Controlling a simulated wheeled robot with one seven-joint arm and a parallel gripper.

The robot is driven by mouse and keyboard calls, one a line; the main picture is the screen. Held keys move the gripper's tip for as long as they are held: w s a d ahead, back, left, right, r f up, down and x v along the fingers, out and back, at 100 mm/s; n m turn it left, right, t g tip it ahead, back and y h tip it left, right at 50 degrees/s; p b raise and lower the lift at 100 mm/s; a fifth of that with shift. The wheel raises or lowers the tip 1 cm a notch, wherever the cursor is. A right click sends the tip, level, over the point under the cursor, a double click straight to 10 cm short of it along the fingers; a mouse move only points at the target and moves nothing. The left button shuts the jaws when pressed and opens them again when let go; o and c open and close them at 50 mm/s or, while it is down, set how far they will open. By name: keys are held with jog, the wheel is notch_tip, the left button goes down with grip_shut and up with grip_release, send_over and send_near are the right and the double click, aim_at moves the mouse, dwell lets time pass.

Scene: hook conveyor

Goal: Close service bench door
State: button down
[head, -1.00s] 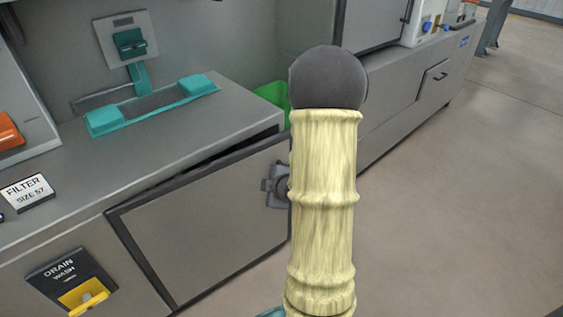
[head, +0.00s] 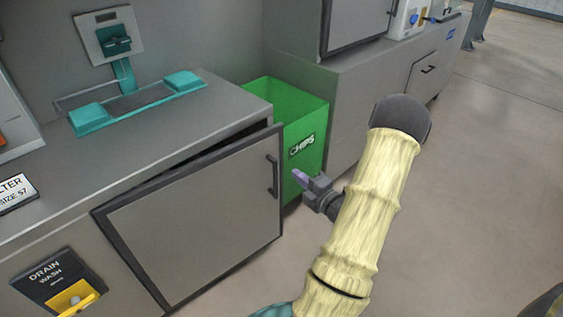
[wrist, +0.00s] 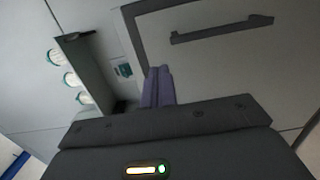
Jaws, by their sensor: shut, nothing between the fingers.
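The service bench door (head: 195,215) is a grey panel with a dark frame and a dark bar handle (head: 272,176) near its right edge. It stands ajar, with a dark gap along its top edge and its right side swung out from the bench (head: 190,118). My gripper (head: 298,178), with purple fingertips, is shut and empty just right of the handle in the picture, apparently apart from it. In the wrist view, the fingertips (wrist: 158,86) show together below a dark-framed panel with a bar handle (wrist: 222,29).
A green chips bin (head: 304,125) stands behind the door's right edge. A drain wash panel (head: 62,285) with a yellow handle is at lower left. A teal fixture (head: 138,101) sits on the bench top. Open floor (head: 490,180) lies to the right.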

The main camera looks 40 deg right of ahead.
aim_at(265, 149)
jog(key=w+b, duration=0.1)
jog(key=w, duration=1.2)
jog(key=shift+w+d+b, duration=0.1)
jog(key=shift+w+b, duration=0.2)
jog(key=shift+w, duration=0.1)
jog(key=shift+w, duration=0.1)
